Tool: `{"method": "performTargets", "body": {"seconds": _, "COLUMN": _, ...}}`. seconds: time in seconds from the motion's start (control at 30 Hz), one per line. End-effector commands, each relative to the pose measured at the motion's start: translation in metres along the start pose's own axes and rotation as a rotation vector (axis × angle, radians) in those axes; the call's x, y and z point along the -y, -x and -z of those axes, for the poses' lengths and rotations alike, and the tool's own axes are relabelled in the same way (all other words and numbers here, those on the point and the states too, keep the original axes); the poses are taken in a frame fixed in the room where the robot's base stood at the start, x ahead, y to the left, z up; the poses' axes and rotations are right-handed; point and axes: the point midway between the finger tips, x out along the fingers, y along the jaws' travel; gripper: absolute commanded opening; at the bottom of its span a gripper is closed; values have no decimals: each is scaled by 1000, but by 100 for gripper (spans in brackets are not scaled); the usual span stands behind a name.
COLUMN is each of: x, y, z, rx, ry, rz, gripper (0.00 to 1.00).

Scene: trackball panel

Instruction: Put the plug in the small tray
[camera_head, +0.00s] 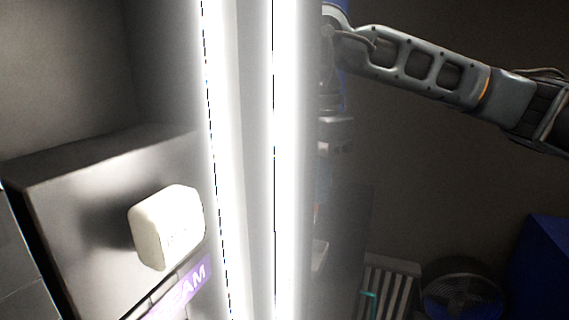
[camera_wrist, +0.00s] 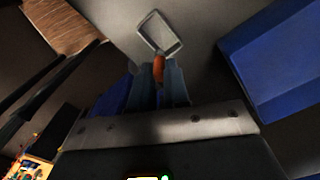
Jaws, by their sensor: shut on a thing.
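In the wrist view my gripper (camera_wrist: 160,75) is shut on a small orange piece (camera_wrist: 158,69), which I take to be the plug; the fingers cover most of it. A small square tray (camera_wrist: 176,47) with a pale rim lies beyond the fingertips, tilted in the picture. The plug overlaps the tray's near edge in this view; I cannot tell its height above it. In the head view my arm comes in from the right and its end hangs down behind bright glare, so gripper and plug are not clear there.
A bright upright strip (camera_head: 288,160) blocks the middle of the head view. Left of it is a metal panel with a white rounded block (camera_head: 170,228). A blue box (camera_wrist: 280,55) stands right of the tray in the wrist view. A round fan (camera_head: 461,298) is at lower right.

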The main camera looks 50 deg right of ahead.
Motion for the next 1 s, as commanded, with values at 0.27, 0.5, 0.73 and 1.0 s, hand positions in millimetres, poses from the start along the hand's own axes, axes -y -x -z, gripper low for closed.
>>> {"method": "performTargets", "body": {"seconds": 0.27, "x": -2, "y": 0, "z": 0, "rx": 1, "ry": 11, "rz": 3, "gripper": 0}}
{"method": "performTargets", "body": {"seconds": 0.5, "x": -2, "y": -2, "z": 0, "rx": 2, "ry": 10, "rz": 2, "gripper": 0}}
{"method": "performTargets", "body": {"seconds": 0.73, "x": -2, "y": -12, "z": -1, "rx": 3, "ry": 9, "rz": 1, "gripper": 0}}
{"method": "performTargets", "body": {"seconds": 1.0, "x": -2, "y": -31, "z": -1, "rx": 3, "ry": 9, "rz": 1, "gripper": 0}}
